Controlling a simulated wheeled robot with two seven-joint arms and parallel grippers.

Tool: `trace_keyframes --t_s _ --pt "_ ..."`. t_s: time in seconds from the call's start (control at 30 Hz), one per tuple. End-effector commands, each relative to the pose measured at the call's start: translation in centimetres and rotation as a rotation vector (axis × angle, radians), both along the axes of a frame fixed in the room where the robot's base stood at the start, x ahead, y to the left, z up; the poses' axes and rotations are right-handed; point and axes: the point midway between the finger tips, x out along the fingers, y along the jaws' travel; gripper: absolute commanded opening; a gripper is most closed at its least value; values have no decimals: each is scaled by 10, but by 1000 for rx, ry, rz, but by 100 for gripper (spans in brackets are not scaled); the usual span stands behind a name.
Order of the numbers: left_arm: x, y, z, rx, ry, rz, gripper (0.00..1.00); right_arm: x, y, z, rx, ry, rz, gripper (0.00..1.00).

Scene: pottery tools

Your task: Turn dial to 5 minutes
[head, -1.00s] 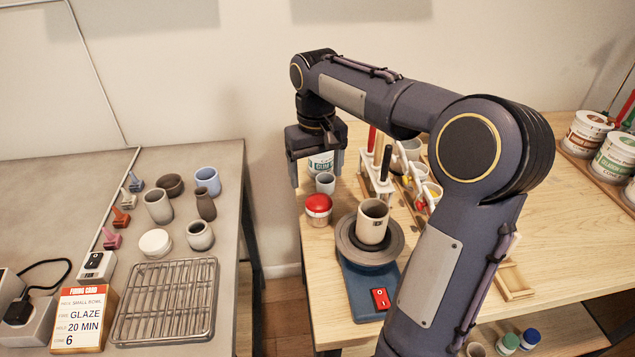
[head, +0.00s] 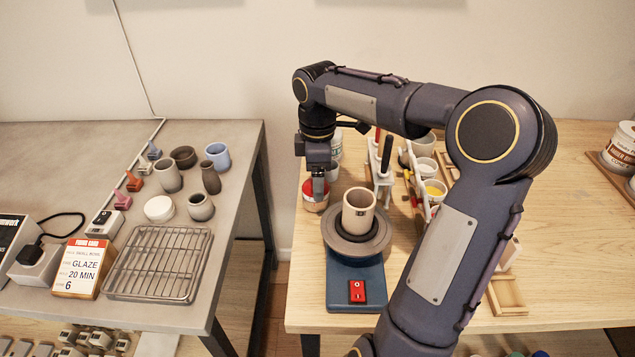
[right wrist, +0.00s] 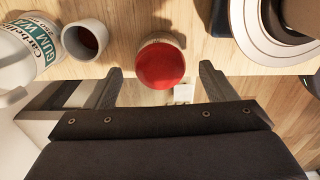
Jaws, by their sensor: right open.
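A small round jar-like thing with a red top (head: 309,187) and a pale body stands at the left edge of the wooden table. It may be the dial, but I see no minute marks on it. My right gripper (head: 318,190) is at it in the head view and hides part of its top. In the right wrist view the red top (right wrist: 161,66) lies between the open fingers of my right gripper (right wrist: 160,75), with a gap on each side. My left gripper is not in view.
A pottery wheel (head: 345,275) bearing a beige cup (head: 359,215) stands close to the right. A grey cup (right wrist: 85,38) and a gum jar (right wrist: 38,45) stand left in the wrist view. A firing card (head: 82,268) and wire rack (head: 160,262) lie on the grey table.

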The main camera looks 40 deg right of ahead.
Motion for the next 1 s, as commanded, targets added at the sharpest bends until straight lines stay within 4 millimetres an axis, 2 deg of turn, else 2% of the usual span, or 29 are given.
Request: trace_keyframes --t_s 0.1,0.2,0.5,0.83,1.0 --pt "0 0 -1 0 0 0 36 0 0 -15 0 2 0 77" --pt "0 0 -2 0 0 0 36 0 0 -21 1 1 -1 77" --pt "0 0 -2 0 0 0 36 0 0 -23 1 -1 -1 76" --pt "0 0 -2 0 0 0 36 0 0 -22 0 0 -1 33" --pt "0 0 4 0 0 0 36 1 1 -20 -1 -1 -40 32"
